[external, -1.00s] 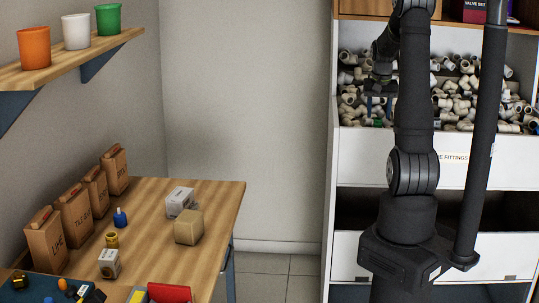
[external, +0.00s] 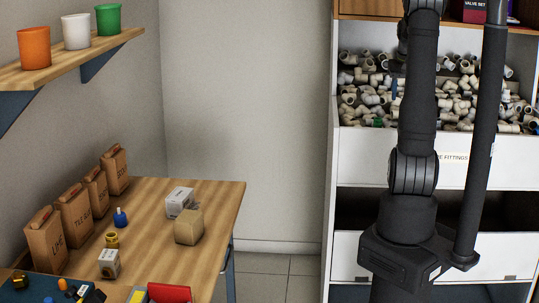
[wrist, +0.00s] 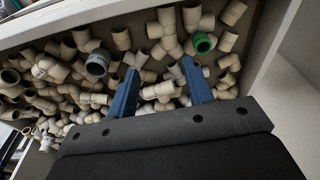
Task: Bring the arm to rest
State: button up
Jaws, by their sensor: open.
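My arm stands upright in front of the shelving unit in the external view, its upper links rising past the top edge. My gripper (wrist: 160,88) shows in the wrist view with its two blue fingers apart and nothing between them. Beyond the fingers lie pale pipe fittings (wrist: 65,75) in a bin, with one green-ringed fitting (wrist: 203,42). In the external view the gripper is mostly hidden behind my arm; a bit of blue finger shows in front of the fittings (external: 465,95).
The white shelving unit (external: 365,155) holds the fittings bin; its wall and edge lie close to the gripper. A wooden workbench (external: 150,235) at left carries paper bags (external: 75,212), a tan box (external: 189,227) and small parts. A wall shelf (external: 70,62) holds three cups. Floor between is clear.

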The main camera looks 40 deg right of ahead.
jog(key=w+a+f+n, duration=0.25)
jog(key=w+a, duration=0.45)
jog(key=w, duration=0.4)
jog(key=w+a+f+n, duration=0.2)
jog(key=w+a, duration=0.3)
jog(key=a, duration=0.5)
jog(key=w+a+f+n+y, duration=0.1)
jog(key=w+a, duration=0.3)
jog(key=a, duration=0.7)
jog(key=w+a+f+n, duration=0.3)
jog(key=w+a+n, duration=0.1)
jog(key=a, duration=0.7)
jog(key=shift+w+a+f, duration=0.2)
jog(key=shift+w+f, duration=0.1)
jog(key=shift+w, duration=0.5)
jog(key=shift+o, duration=0.4)
